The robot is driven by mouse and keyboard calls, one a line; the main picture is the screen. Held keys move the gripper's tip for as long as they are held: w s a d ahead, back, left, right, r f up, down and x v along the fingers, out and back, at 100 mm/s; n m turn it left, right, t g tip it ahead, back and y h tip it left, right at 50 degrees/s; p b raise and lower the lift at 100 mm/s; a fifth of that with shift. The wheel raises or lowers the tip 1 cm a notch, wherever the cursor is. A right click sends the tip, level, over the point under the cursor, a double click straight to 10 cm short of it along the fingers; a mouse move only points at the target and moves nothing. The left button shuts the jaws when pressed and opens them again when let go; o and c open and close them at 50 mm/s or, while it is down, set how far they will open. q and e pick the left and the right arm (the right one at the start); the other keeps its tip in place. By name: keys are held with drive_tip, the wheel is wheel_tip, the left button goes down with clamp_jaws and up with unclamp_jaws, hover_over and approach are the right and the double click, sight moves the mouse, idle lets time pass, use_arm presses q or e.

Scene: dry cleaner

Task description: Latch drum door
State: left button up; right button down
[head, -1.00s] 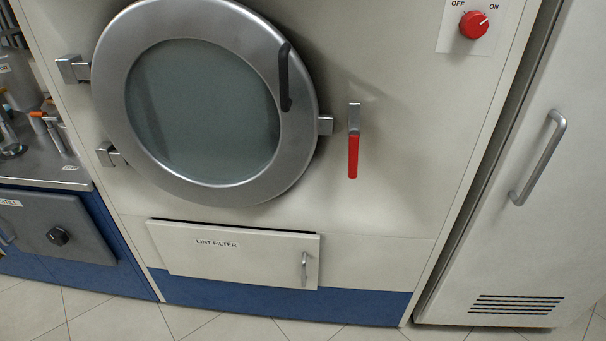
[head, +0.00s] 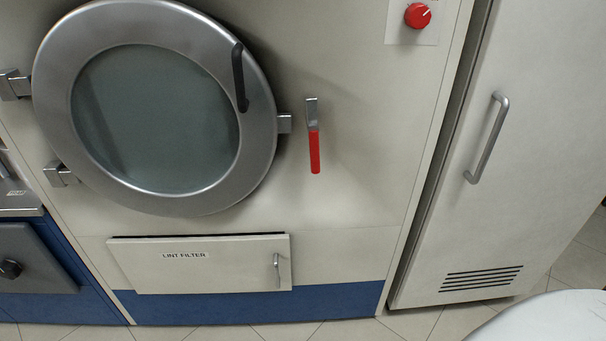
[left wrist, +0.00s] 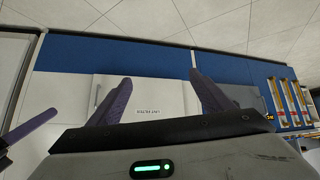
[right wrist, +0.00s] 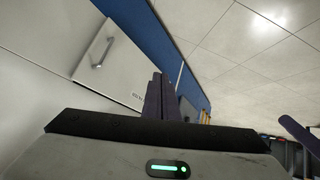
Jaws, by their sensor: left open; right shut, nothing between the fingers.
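The round drum door (head: 258,150) with a grey metal ring and dark glass sits against the machine front in the head view. A dark handle (head: 239,78) is on its upper right. A metal tab (head: 284,123) juts from its right edge. The latch lever (head: 314,150) has a red grip hanging straight down, apart from the tab. Neither gripper shows in the head view. My left gripper (left wrist: 160,98) is open and empty in the left wrist view, facing the lower machine front. My right gripper (right wrist: 161,90) is shut and empty in the right wrist view.
The lint filter panel (head: 215,264) with a small handle is below the door. A red knob (head: 417,15) is at the top. A tall cabinet (head: 440,200) with a bar handle stands right. A dark grey drawer front (head: 40,262) is at left. Tiled floor (head: 425,322) lies in front.

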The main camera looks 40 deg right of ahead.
drive_tip(key=w+d+r+n+t+h+b, duration=0.25)
drive_tip(key=w+r+n, duration=0.35)
drive_tip(key=w, duration=0.4)
use_arm(q)
drive_tip(key=f+b, duration=0.1)
drive_tip(key=w+d+f, duration=0.1)
drive_tip(key=shift+d+f+b, duration=0.25)
drive_tip(key=shift+f+b, duration=0.05)
drive_tip(key=shift+b, duration=0.05)
use_arm(e)
drive_tip(key=w+d+r+t+h, duration=0.1)
drive_tip(key=w+d+r+h, duration=0.1)
drive_tip(key=r, duration=0.5)
drive_tip(key=w+d+r+t+h, duration=0.1)
drive_tip(key=r+h, duration=0.3)
drive_tip(key=r, duration=0.4)
drive_tip(key=w+d+r+n+t+h, duration=0.1)
drive_tip(key=w+d+r+h, duration=0.1)
drive_tip(key=r, duration=0.5)
drive_tip(key=shift+w+d+r+h, duration=0.3)
drive_tip(key=shift+w+d+h, duration=0.1)
drive_tip(key=shift+d+h, duration=0.25)
drive_tip(key=shift+t, duration=0.25)
